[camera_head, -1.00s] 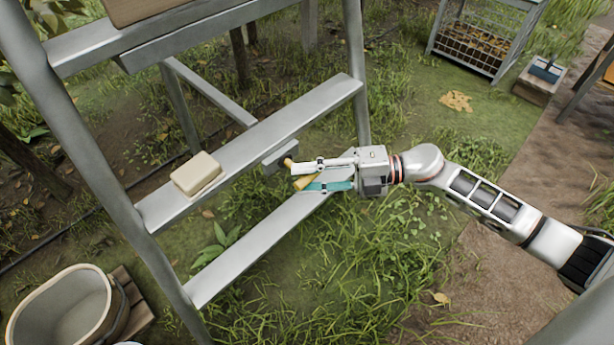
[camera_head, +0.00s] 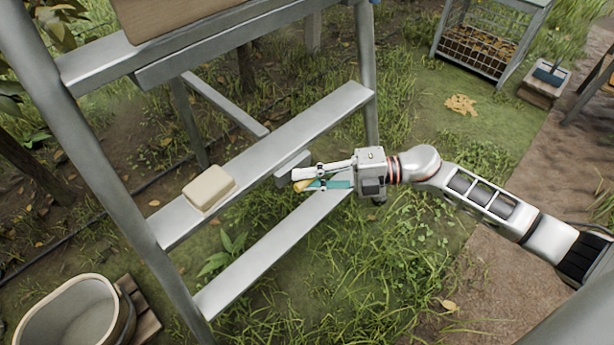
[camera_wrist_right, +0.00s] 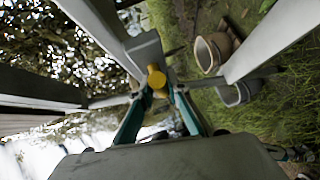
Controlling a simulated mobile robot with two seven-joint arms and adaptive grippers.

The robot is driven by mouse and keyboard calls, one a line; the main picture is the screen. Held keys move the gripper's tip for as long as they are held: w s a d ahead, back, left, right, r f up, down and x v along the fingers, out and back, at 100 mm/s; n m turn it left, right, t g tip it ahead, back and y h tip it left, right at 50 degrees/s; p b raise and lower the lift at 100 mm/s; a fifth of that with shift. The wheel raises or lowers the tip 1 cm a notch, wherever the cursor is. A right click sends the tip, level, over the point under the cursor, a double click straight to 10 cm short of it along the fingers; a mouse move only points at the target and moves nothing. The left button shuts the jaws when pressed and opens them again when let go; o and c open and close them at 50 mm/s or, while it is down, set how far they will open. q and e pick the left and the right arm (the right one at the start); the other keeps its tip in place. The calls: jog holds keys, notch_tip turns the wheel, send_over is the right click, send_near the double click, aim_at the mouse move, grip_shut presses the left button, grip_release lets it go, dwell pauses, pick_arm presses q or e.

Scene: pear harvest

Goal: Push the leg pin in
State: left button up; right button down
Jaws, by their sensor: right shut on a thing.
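The leg pin (camera_head: 303,185) is a yellow-brown piece between the fingers of my right gripper (camera_head: 297,180), which is shut on it. In the right wrist view the pin (camera_wrist_right: 157,79) shows a round yellow end between the teal fingers of the gripper (camera_wrist_right: 157,95). Just beyond it is a grey block (camera_wrist_right: 146,50) on the ladder. That block (camera_head: 292,164) also shows in the head view, beside the middle step. How deep the pin sits in the block is hidden. My left gripper is not in view.
The metal ladder (camera_head: 278,128) stands around the work spot; a cream block (camera_head: 209,187) lies on its middle step. A bucket (camera_head: 75,315) stands lower left. A crate stand (camera_head: 480,48) and small box (camera_head: 545,82) are at upper right. Grass lies below.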

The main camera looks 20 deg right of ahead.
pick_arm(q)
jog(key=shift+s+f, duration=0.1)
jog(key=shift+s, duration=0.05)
pick_arm(e)
jog(key=shift+w+r, duration=0.1)
jog(key=shift+w, duration=0.15)
jog(key=c, duration=1.9)
grip_release()
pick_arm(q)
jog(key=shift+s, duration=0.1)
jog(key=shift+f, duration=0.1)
